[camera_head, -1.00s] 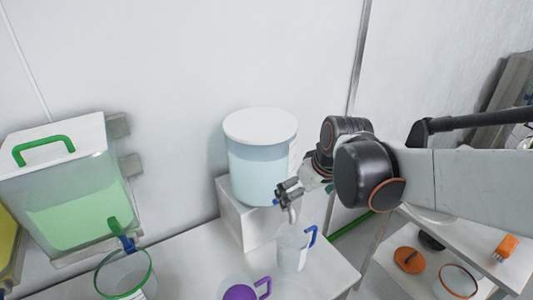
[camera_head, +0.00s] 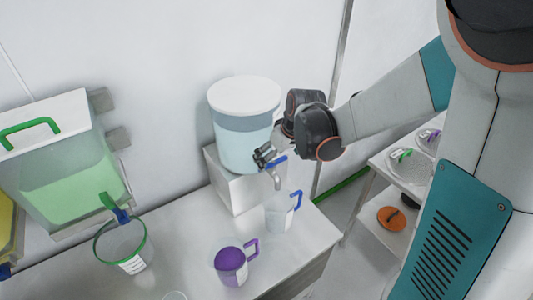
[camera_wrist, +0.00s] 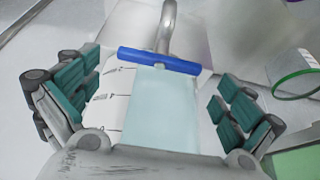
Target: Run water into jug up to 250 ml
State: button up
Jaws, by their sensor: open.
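A lidded, translucent water tank (camera_head: 245,145) stands on a white block, holding pale blue water. Its tap has a metal spout (camera_head: 277,181) and a blue lever (camera_head: 276,161). A clear jug with a blue handle (camera_head: 279,215) stands upright below the spout. I cannot make out a water level or a stream. My gripper (camera_head: 264,155) is at the tap, its fingers spread. In the wrist view my gripper (camera_wrist: 158,88) is open, with the blue lever (camera_wrist: 158,60) lying crosswise between the fingers and apart from both.
A purple-handled jug (camera_head: 231,267) stands on the bench at the front. A green-rimmed jug (camera_head: 122,263) stands below the green-liquid container (camera_head: 75,195) at left. At right a shelf (camera_head: 375,210) holds an orange-lidded item (camera_head: 391,218). Bare bench (camera_head: 185,240) lies between the jugs.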

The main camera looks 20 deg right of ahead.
aim_at(274, 162)
jog(key=shift+b+x, duration=0.35)
jog(key=shift+x, duration=2.35)
jog(key=c, duration=0.8)
